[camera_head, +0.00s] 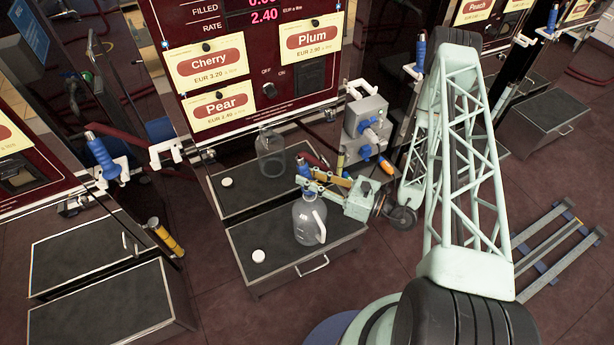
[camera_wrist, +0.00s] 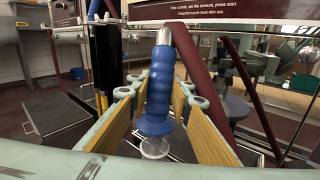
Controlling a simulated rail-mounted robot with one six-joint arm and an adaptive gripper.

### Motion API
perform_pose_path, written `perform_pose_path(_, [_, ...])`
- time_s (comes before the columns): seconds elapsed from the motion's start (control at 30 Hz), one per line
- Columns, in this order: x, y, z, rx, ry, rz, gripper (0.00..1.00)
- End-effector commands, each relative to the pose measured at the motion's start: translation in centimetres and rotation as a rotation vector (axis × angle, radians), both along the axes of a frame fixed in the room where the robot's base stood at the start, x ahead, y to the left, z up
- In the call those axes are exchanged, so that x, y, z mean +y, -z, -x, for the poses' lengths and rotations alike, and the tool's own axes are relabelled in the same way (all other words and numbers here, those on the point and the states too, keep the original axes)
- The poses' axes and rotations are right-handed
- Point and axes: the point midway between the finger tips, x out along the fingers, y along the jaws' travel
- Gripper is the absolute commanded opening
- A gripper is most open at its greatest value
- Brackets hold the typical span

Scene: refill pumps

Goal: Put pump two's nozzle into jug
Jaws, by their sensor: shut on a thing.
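My gripper (camera_head: 312,183) is shut on a blue-handled nozzle (camera_head: 303,168), in front of the middle pump panel (camera_head: 262,95). In the wrist view the blue nozzle (camera_wrist: 160,90) stands nearly upright between the two yellow-padded fingers, with a clear round piece under its lower end; I cannot tell whether that is part of the nozzle or a jug's mouth. A clear jug with a handle (camera_head: 308,222) stands on the front platform, just below the gripper. Whether the nozzle's lower end is inside its neck is hidden. A second clear jug (camera_head: 270,155) stands behind, on the rear platform.
White caps lie on the rear platform (camera_head: 227,182) and front platform (camera_head: 258,256). A grey box with a blue knob (camera_head: 366,130) stands right of the panel. Other nozzles hang at the left pump (camera_head: 103,156) and right pump (camera_head: 419,55). A dark red hose (camera_wrist: 190,70) runs close beside the nozzle.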

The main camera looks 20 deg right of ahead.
Motion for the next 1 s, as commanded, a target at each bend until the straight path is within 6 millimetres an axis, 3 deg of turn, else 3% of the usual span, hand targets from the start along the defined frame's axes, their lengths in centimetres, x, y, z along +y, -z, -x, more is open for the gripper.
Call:
perform_pose_path(0.93, [0.0,2.3,0.0,0.000,0.000,0.000,0.07])
perform_pose_path(0.97, [0.0,2.3,0.0,0.000,0.000,0.000,0.22])
perform_pose_path(1.0, [0.0,2.2,0.0,0.000,0.000,0.000,0.25])
